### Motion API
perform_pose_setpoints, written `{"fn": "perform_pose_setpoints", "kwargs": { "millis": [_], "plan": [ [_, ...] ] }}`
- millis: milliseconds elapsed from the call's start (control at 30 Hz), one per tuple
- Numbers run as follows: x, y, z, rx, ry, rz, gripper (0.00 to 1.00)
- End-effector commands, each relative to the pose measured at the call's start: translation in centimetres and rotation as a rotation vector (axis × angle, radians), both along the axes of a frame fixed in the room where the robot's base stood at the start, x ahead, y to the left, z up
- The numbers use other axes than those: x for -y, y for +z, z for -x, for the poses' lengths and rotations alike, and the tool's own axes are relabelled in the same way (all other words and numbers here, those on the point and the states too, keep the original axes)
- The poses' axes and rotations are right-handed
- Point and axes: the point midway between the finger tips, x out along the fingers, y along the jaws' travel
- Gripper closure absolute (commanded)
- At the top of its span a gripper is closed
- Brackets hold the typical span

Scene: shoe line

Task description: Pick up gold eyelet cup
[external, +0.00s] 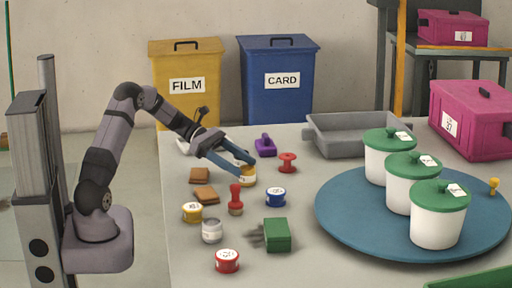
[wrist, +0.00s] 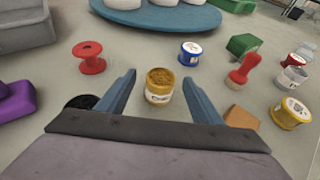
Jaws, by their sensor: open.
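The gold eyelet cup (wrist: 158,86) is a small round pot with a white label and gold-brown contents, standing upright on the table. In the external view the cup (external: 247,178) is partly hidden by my gripper (external: 247,164). In the wrist view my gripper (wrist: 161,78) is open, with one blue finger on each side of the cup. Gaps show between the cup and both fingers, and nothing is held.
A blue pot (external: 276,197), a red spool (external: 287,162), a red stamp (external: 236,200) and a purple tool (external: 265,146) stand nearby. A blue turntable (external: 335,210) with lidded white tubs is at right, and a grey tray (external: 345,147) behind.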

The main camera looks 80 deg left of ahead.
Motion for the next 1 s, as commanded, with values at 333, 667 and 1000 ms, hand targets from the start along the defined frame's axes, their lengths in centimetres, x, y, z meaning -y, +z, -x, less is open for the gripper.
{"fn": "perform_pose_setpoints", "kwargs": {
  "millis": [333,667,1000],
  "plan": [
    [0.4,-0.6,-0.5,-0.002,0.006,0.013,0.4],
    [1.2,-1.1,-1.4,-0.002,0.006,0.011,0.4],
    [3.5,-2.6,-4.2,-0.003,0.006,0.011,0.4]
  ]
}}
